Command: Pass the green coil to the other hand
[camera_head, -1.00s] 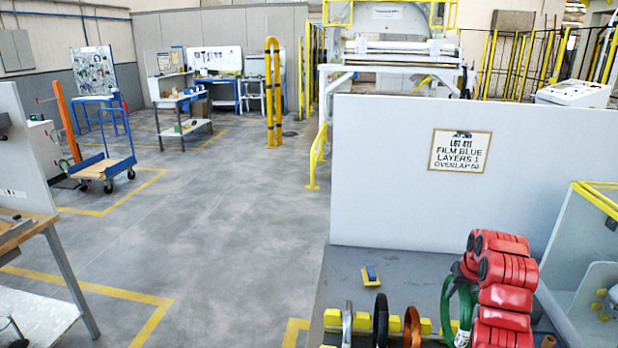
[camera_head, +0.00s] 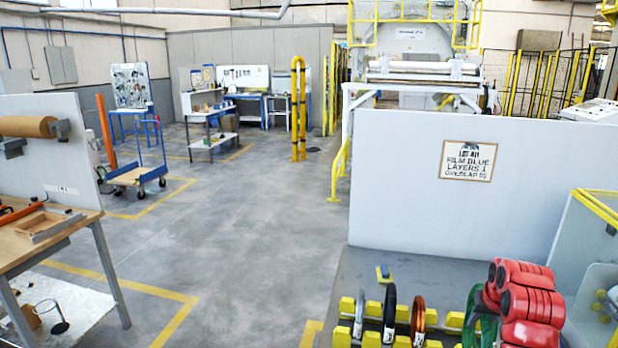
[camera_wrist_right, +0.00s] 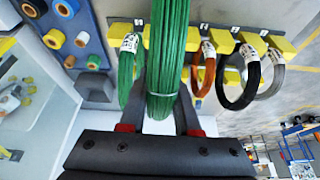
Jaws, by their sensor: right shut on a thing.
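The green coil is a thick bundle of green strands (camera_wrist_right: 166,55) with a pale tie, running up between the fingers of my right gripper (camera_wrist_right: 160,100) in the right wrist view. The gripper is shut on it. In the head view, my right arm's red segments (camera_head: 527,300) stand at lower right and hide most of the green coil (camera_head: 484,318); the fingertips are not clear there. A green loop with a white tag (camera_wrist_right: 128,68) shows left of the bundle in the wrist view; I cannot tell whether it is a separate coil. My left gripper is not in view.
A rack with yellow pegs (camera_head: 346,305) holds a black coil (camera_head: 390,310), an orange coil (camera_head: 418,318) and a grey coil (camera_wrist_right: 272,80) beside my right gripper. A white panel with a sign (camera_head: 469,161) stands behind. A wooden bench (camera_head: 75,235) is at left; the middle floor is clear.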

